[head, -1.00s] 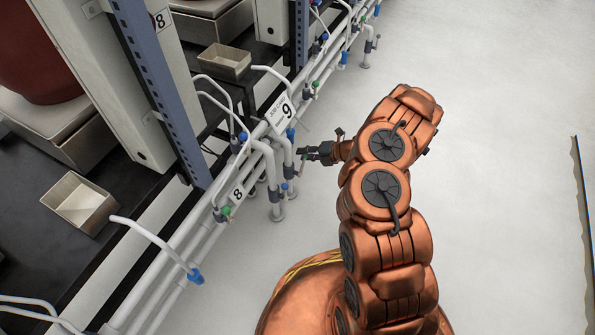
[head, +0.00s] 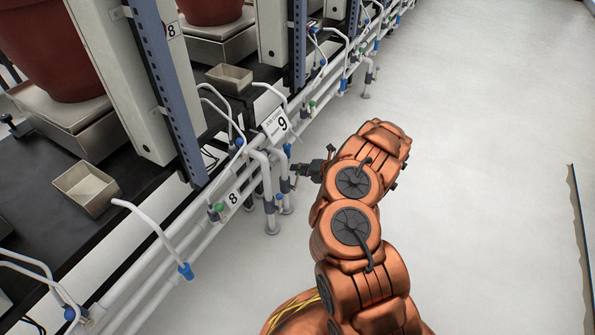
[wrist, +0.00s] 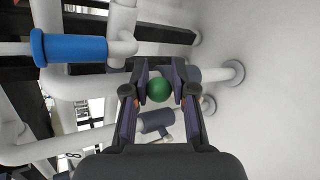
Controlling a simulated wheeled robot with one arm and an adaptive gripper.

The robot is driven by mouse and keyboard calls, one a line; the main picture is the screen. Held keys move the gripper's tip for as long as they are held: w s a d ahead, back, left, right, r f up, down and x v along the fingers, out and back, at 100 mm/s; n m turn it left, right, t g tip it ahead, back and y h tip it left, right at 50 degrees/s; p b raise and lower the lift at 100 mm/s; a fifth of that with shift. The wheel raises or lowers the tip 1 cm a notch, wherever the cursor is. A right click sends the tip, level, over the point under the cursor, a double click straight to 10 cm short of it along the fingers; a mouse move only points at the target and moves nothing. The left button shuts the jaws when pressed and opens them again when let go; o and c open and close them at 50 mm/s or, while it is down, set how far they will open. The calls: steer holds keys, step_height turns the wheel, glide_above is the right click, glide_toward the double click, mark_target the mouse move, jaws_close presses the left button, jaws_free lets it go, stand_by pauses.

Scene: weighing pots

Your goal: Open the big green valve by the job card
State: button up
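A round green knob (wrist: 158,90) shows in the wrist view between the two fingers of my gripper (wrist: 160,75). The fingers stand apart on either side of it; whether they touch it I cannot tell. In the head view my gripper (head: 303,170) points left at the white pipes, just below and right of the job card (head: 275,123), which bears a 9. I cannot make out the green knob there, at my gripper. A smaller green knob (head: 219,208) sits lower left on the pipes, by a plate with an 8.
A blue handle (wrist: 75,48) is on the pipe at upper left in the wrist view. White pipes (head: 160,285) with several blue fittings run along the bench. Metal trays (head: 85,188) and red pots (head: 55,45) on scales stand on the bench. The floor on the right is clear.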

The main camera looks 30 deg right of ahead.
steer(key=o, duration=0.4)
steer(key=shift+s+f, duration=0.2)
steer(key=shift+f, duration=0.15)
steer(key=shift+o, duration=0.2)
steer(key=shift+r, duration=0.1)
steer(key=shift+d+r, duration=0.1)
steer(key=v, duration=1.1)
steer(key=shift+s+d+r, duration=0.2)
steer(key=shift+s, duration=0.1)
